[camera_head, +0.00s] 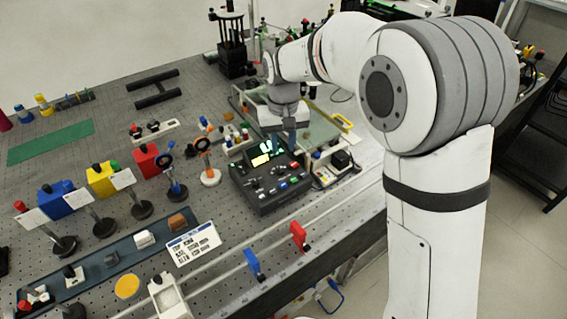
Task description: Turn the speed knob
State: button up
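A dark control console (265,198) sits on the perforated bench top (112,148), near the middle of the view. Its top carries a lit yellow screen (261,160) and several small knobs, switches and coloured buttons. I cannot tell which of these is the speed knob; the controls are too small to read. My arm reaches in from the right, and my gripper (284,139) points down over the back edge of the console. Its fingertips are too small and too closely overlapped with the console to show whether they touch anything or are open.
A blue clip (253,264) and a red clip (299,236) stand on the rail in front of the console. A white label card (193,243) lies front left. Posts with blue, yellow and red boxes stand to the left. A green mat (50,142) lies farther left.

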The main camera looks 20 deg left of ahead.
aim_at(281, 169)
jog(key=shift+a+f, duration=0.35)
jog(key=shift+f, duration=0.45)
notch_tip(281, 169, down, 7)
jog(key=shift+r+p, duration=0.15)
jog(key=shift+p, duration=0.4)
jog(key=shift+c, duration=0.5)
grip_shut()
